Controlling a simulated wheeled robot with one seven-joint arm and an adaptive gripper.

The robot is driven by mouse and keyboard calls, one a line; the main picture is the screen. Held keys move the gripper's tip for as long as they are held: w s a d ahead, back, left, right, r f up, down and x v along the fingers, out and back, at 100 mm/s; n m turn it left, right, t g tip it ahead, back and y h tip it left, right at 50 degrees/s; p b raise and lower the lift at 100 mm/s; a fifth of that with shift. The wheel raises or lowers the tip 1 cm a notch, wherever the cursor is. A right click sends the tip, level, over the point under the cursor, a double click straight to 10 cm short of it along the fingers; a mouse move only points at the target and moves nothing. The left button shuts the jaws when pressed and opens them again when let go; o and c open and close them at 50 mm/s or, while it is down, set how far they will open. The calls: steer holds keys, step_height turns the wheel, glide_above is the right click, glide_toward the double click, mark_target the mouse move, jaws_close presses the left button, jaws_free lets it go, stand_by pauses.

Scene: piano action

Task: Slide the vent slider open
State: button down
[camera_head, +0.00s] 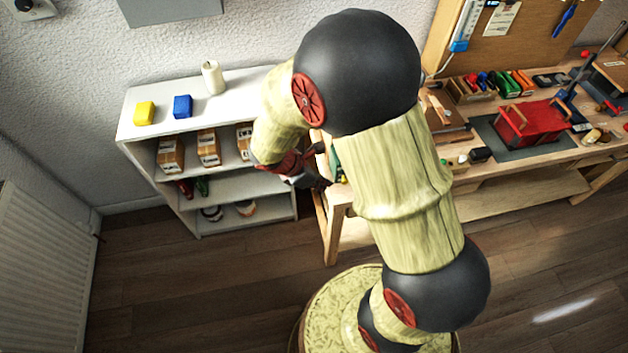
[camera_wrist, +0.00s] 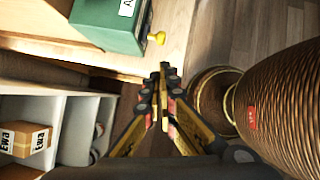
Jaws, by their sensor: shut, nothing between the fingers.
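I cannot make out a vent slider for certain in either view. A flat grey panel (camera_head: 170,8) on the wall above the white shelf is cut off by the top edge, and no slider shows on it. My gripper (camera_wrist: 164,72) is shut and empty, its fingertips together in the wrist view. There it points toward the edge of the wooden bench (camera_wrist: 100,58), below a green box (camera_wrist: 104,24) with a yellow knob (camera_wrist: 157,38). In the head view my gripper (camera_head: 318,166) is partly hidden by my arm, between the shelf and the bench.
The white shelf (camera_head: 150,128) holds a yellow block (camera_head: 144,113), a blue block (camera_head: 182,106), a pale cylinder (camera_head: 213,78) and boxes. A red-topped tool (camera_head: 530,122) and other items crowd the bench. A radiator (camera_head: 45,260) stands at left. The floor between is clear.

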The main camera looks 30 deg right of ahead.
steer(key=shift+d+f+b, duration=0.2)
steer(key=shift+d+f, duration=0.15)
steer(key=shift+d, duration=0.5)
steer(key=shift+d+f+b, duration=0.2)
steer(key=shift+d+f, duration=0.15)
steer(key=shift+d, duration=0.45)
steer(key=shift+s+d+p, duration=0.2)
steer(key=shift+s+d, duration=0.05)
steer(key=shift+d, duration=0.55)
steer(key=shift+s+d+p, duration=0.2)
steer(key=shift+s+d, duration=0.1)
steer(key=shift+d, duration=0.55)
steer(key=shift+s+d+p, duration=0.2)
steer(key=shift+s+d, duration=0.05)
steer(key=shift+d, duration=0.55)
steer(key=shift+a+r, duration=0.1)
